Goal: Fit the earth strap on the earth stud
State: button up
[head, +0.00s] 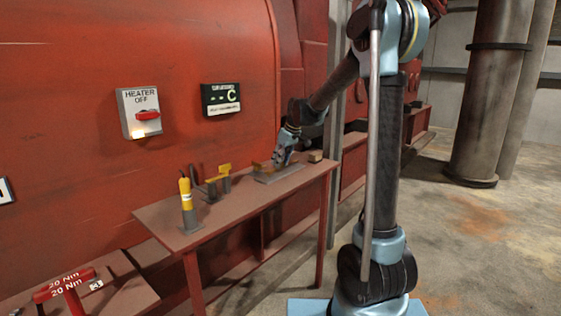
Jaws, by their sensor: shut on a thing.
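My gripper (279,160) points down at the back right of the red-brown bench (240,194), low over a long grey holder (279,174). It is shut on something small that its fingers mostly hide. A brownish-yellow piece (260,164) shows at the left of the fingers, by the holder. I cannot tell whether this piece is the earth strap or part of it, or whether it touches the holder. I cannot make out the earth stud for sure in this view.
A yellow-and-white handled tool (186,194) stands at the bench's left end. A yellow-topped piece (224,179) stands behind it. A small tan block (315,156) lies at the right end. A red 20 Nm tool (66,288) is lower left. A heater switch (140,112) is on the wall.

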jog(key=shift+f, duration=0.75)
jog(key=o, duration=1.2)
jog(key=v, duration=1.1)
jog(key=shift+d+r, duration=0.25)
jog(key=shift+r, duration=0.1)
